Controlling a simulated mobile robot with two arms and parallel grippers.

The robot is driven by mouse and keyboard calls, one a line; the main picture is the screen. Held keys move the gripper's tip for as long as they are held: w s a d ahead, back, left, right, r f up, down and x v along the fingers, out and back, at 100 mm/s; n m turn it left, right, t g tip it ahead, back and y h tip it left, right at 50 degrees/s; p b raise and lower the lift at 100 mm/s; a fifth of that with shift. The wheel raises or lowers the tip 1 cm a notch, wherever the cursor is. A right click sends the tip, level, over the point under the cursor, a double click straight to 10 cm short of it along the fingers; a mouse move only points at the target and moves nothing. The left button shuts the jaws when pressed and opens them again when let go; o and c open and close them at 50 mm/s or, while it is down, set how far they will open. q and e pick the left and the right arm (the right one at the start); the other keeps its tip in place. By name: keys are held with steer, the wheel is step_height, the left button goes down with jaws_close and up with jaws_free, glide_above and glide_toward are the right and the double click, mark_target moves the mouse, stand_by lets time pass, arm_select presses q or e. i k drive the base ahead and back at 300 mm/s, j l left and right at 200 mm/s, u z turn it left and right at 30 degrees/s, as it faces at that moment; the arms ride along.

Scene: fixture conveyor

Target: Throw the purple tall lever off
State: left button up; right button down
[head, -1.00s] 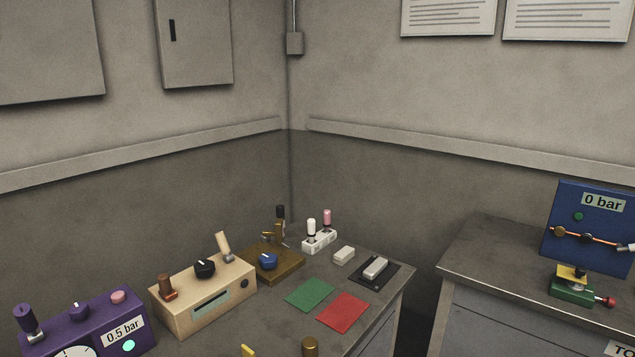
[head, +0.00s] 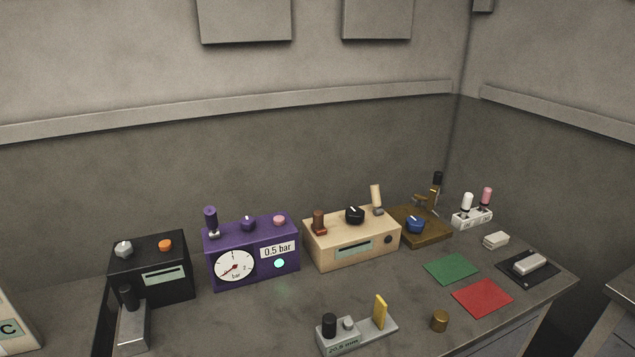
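The purple box (head: 253,258) stands on the workbench left of centre, against the wall side. Its tall lever (head: 211,221), a dark purple cylindrical handle, stands nearly upright at the left end of the top. A purple knob (head: 248,224) and a pink button (head: 279,221) share the top. The front carries a round bar gauge (head: 234,267), a "0.5 bar" label (head: 278,249) and a lit cyan-green lamp (head: 279,263). Neither of my grippers is in view.
A black box (head: 152,268) stands left of the purple box, and a beige box (head: 352,240) stands right. A grey gauge block (head: 356,330) with a yellow plate sits in front. Green (head: 451,269) and red (head: 482,298) mats lie to the right. Bench space before the purple box is clear.

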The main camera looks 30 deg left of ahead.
mark_target(210, 216)
steer(key=u, duration=1.55)
steer(key=l, duration=0.25)
